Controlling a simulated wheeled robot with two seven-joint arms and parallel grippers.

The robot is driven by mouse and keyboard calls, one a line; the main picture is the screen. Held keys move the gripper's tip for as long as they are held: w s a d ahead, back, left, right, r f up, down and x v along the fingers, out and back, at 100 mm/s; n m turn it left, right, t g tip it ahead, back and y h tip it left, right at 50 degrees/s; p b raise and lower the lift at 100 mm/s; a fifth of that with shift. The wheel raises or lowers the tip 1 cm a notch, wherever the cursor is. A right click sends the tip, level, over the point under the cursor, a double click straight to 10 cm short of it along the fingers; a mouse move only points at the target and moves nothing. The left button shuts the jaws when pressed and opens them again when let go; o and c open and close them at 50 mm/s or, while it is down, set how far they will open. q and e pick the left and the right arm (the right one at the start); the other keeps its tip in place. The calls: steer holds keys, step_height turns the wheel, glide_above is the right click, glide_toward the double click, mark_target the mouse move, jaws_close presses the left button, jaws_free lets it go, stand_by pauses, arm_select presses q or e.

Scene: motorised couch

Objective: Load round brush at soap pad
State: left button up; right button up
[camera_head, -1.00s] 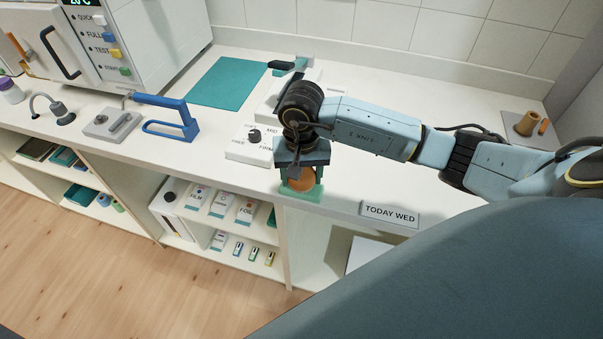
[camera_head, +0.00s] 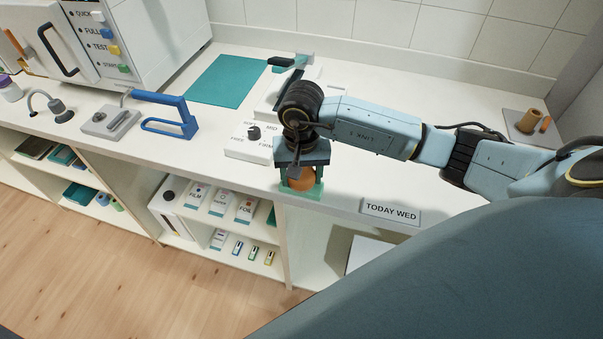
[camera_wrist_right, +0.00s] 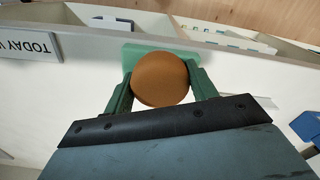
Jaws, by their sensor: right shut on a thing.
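The round brush shows as a brown-orange round piece (camera_head: 301,180), also seen as a disc in the right wrist view (camera_wrist_right: 160,79). My right gripper (camera_head: 301,183) points down at the counter's front edge and is shut on it, one green finger on each side. A flat green pad (camera_head: 288,193), which looks like the soap pad, lies just under the brush; it also shows in the right wrist view (camera_wrist_right: 135,54). The brush hides part of the pad, and its bristles are hidden. I cannot tell whether they touch the pad. My left gripper is not in view.
A white firmness-dial box (camera_head: 240,146) stands left of my right gripper. A "TODAY WED" sign (camera_head: 390,212) is on the front edge to the right. A blue-handled device (camera_head: 185,117) and a teal mat (camera_head: 222,82) lie farther left. Open shelves (camera_head: 225,215) are below.

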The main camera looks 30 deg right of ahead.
steer(key=shift+s+f+b, duration=0.1)
steer(key=shift+f+b, duration=0.05)
steer(key=shift+b, duration=0.15)
stand_by(1.4)
steer(key=shift+r+p, duration=1.85)
steer(key=shift+r, duration=1.75)
steer(key=shift+a, duration=0.1)
steer(key=shift+w+a+b, duration=0.2)
steer(key=shift+w+b, duration=0.05)
steer(key=shift+b, duration=0.15)
steer(key=shift+w+a+r+n+b, duration=0.2)
steer(key=shift+a+r+n+b, duration=0.3)
steer(key=shift+a+n+b, duration=0.35)
steer(key=shift+w+a+r+n+b, duration=0.2)
steer(key=shift+a+r+n+b, duration=0.35)
steer(key=shift+n+b, duration=0.5)
steer(key=shift+w+a+r+n+b, duration=0.2)
steer(key=shift+a+r+n+b, duration=0.2)
steer(key=shift+a+n+b, duration=0.45)
